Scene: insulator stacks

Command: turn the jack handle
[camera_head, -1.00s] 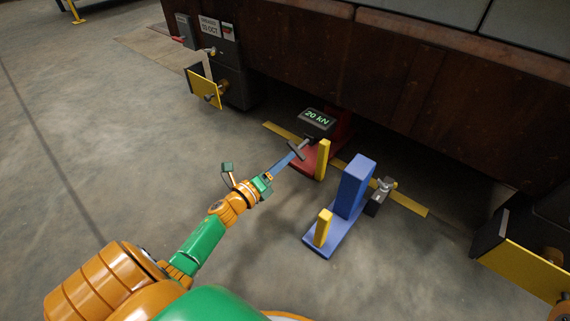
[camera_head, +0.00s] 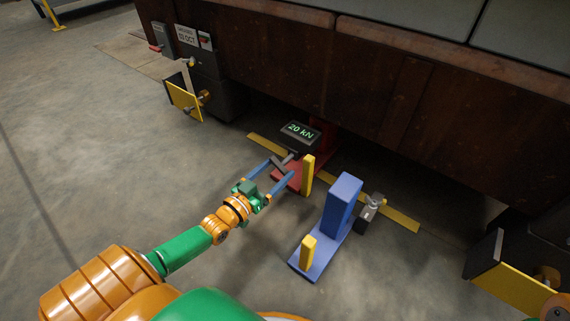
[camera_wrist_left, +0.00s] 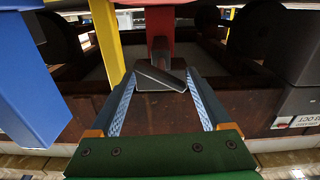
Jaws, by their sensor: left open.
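The jack is red (camera_head: 284,178) and stands at the foot of the dark rusty beam. A screen reading "20 kN" (camera_head: 300,133) sits above it. The jack handle, a short dark grey crossbar (camera_head: 282,164), sticks out toward me below the screen. My left gripper (camera_head: 279,170) is open, its two blue fingers spread at the handle. In the left wrist view the handle (camera_wrist_left: 160,77) lies between the two fingertips (camera_wrist_left: 161,80), at their far ends. I cannot tell whether a finger touches it. My right gripper is not in view.
A yellow post (camera_head: 308,175) stands close right of the handle. A blue stand (camera_head: 341,205) with a short yellow post (camera_head: 308,251) is further right. A yellow floor stripe (camera_head: 400,215) runs along the beam (camera_head: 300,75).

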